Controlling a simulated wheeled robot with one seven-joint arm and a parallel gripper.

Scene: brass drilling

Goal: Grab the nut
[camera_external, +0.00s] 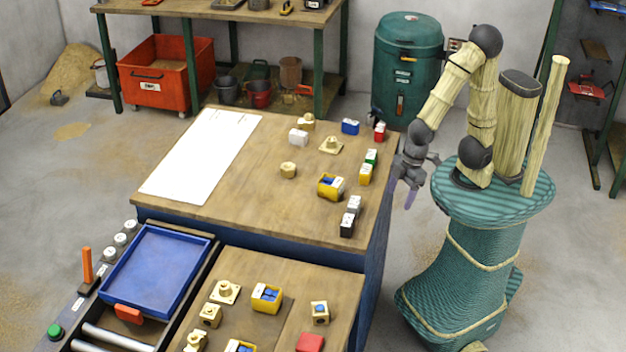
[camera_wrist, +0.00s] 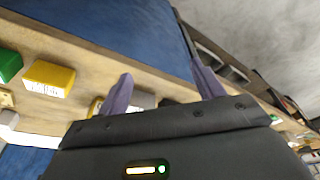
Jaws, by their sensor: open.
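Several small brass-coloured parts lie on the wooden table (camera_external: 245,215). A short, round-looking one (camera_external: 288,170) near the middle looks most like the nut, but it is too small to be sure. A part with a flat base (camera_external: 331,145) and another brass part (camera_external: 306,122) sit farther back. My gripper (camera_external: 410,197) hangs beyond the table's right edge, apart from all these parts. In the wrist view my gripper (camera_wrist: 162,88) has its two purple fingers spread, with nothing held between them. No part there is clearly the nut.
Small coloured boxes, including a yellow bin (camera_external: 331,186), a black box (camera_external: 347,224) and a red box (camera_external: 380,132), line the table's right side. A white sheet (camera_external: 203,155) covers its left. A lower front table holds more brass parts beside a blue tray (camera_external: 155,268).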

